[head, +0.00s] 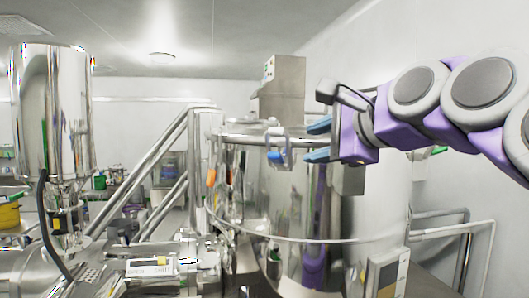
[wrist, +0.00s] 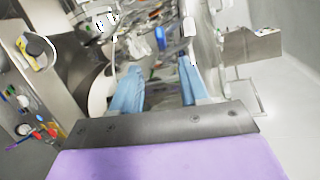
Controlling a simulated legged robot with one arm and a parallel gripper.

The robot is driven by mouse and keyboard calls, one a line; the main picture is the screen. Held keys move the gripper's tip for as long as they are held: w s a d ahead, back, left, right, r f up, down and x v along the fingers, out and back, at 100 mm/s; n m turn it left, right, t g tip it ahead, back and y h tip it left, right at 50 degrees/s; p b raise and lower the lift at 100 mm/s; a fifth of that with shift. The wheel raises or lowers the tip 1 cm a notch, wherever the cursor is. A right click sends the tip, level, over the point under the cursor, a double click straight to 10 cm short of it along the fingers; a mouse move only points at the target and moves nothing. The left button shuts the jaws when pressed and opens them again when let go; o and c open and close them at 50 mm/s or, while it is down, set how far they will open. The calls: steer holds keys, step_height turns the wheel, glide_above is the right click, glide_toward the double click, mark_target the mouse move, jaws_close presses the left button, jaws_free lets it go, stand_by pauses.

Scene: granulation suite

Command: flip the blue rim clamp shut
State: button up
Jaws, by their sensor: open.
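The blue rim clamp (head: 276,157) is on the near rim of the large steel vessel (head: 330,205). Its blue part sits at the lower left of a pale curved bracket; I cannot tell how far the clamp is swung. My gripper (head: 309,140) is just right of the clamp, with two blue fingers apart, one above the other, and nothing visible between them. The fingers look apart from the clamp. In the wrist view, the gap between the fingers (wrist: 160,75) is empty, and a small blue piece (wrist: 160,38) shows beyond it, perhaps the clamp.
An orange-handled piece (head: 211,177) is on the vessel's left side. A steel box column (head: 282,88) rises behind the vessel. A tall steel cylinder (head: 52,110) and slanted pipes (head: 150,175) stand at left. A rail (head: 445,228) runs along the right wall.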

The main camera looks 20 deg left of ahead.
steer(key=w+d, duration=0.1)
steer(key=d, duration=0.1)
steer(key=p, duration=0.1)
glide_toward(270, 156)
steer(key=x, duration=1)
steer(key=shift+w+a, duration=0.2)
steer(key=shift+w+d+f, duration=0.1)
steer(key=shift+w+f, duration=0.05)
steer(key=shift+w, duration=0.15)
steer(key=d, duration=0.1)
steer(key=w+d, duration=0.1)
steer(key=d, duration=0.1)
steer(key=shift+w+d+p, duration=0.3)
steer(key=shift+p, duration=0.1)
steer(key=a, duration=0.5)
steer(key=shift+a+f, duration=0.1)
steer(key=shift+f, duration=0.3)
steer(key=shift+c, duration=0.2)
steer(key=shift+s, duration=0.15)
steer(key=shift+c, duration=0.7)
steer(key=shift+w+d+r, duration=0.1)
steer(key=shift+w+d, duration=0.05)
steer(key=shift+d, duration=0.35)
steer(key=shift+w+d+r, duration=0.1)
steer(key=shift+d, duration=0.35)
steer(key=c, duration=0.5)
steer(key=shift+d, duration=0.1)
steer(key=shift+c, duration=0.4)
jaws_close()
steer(key=shift+f, duration=0.1)
